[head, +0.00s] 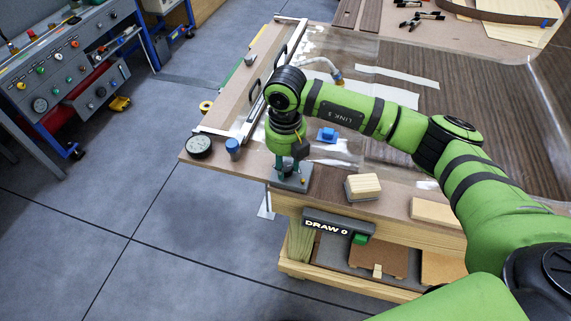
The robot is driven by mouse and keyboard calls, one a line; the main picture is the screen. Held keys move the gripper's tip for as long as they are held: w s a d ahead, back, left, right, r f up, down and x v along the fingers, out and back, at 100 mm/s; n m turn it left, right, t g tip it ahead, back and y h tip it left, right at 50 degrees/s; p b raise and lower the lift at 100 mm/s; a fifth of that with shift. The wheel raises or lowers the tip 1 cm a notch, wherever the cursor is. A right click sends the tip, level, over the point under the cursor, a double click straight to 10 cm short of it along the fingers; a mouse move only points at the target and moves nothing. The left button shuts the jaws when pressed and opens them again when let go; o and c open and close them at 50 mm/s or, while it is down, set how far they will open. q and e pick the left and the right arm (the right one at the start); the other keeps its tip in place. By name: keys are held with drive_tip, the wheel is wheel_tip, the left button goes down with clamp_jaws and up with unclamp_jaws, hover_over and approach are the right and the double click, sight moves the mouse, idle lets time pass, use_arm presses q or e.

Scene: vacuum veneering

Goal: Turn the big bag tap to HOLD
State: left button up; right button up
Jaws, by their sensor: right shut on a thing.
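My right gripper (290,164) points down at the near left corner of the bench. Its fingers are shut on what looks like the big bag tap (291,182), of which a grey base plate shows beneath them. The handle is hidden between the fingers, so I cannot tell which way it is turned. A dark sign (338,225) on the bench front just below reads "DRAW" with a further character, and a green block shows beside it. My left gripper is not in view.
A round gauge (199,146) and a blue-capped piece (233,147) stand left of the gripper. A wooden block (363,186) lies to its right. Clear film (345,50) covers the dark veneer behind. The floor at left is open, up to a control bench (60,70).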

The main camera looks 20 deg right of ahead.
sight(286, 167)
drive_tip(key=n+b, duration=0.2)
drive_tip(key=b, duration=0.1)
drive_tip(key=n+b, duration=0.5)
drive_tip(key=shift+f+n+b, duration=0.25)
drive_tip(key=shift+n+b, duration=0.05)
drive_tip(key=shift+b, duration=0.1)
drive_tip(key=shift+r+n+b, duration=0.2)
drive_tip(key=shift+n+b, duration=1.15)
drive_tip(key=shift+n, duration=0.15)
drive_tip(key=o, duration=1.2)
drive_tip(key=shift+c, duration=0.2)
drive_tip(key=shift+r, duration=0.15)
wheel_tip(286, 167, up, 12)
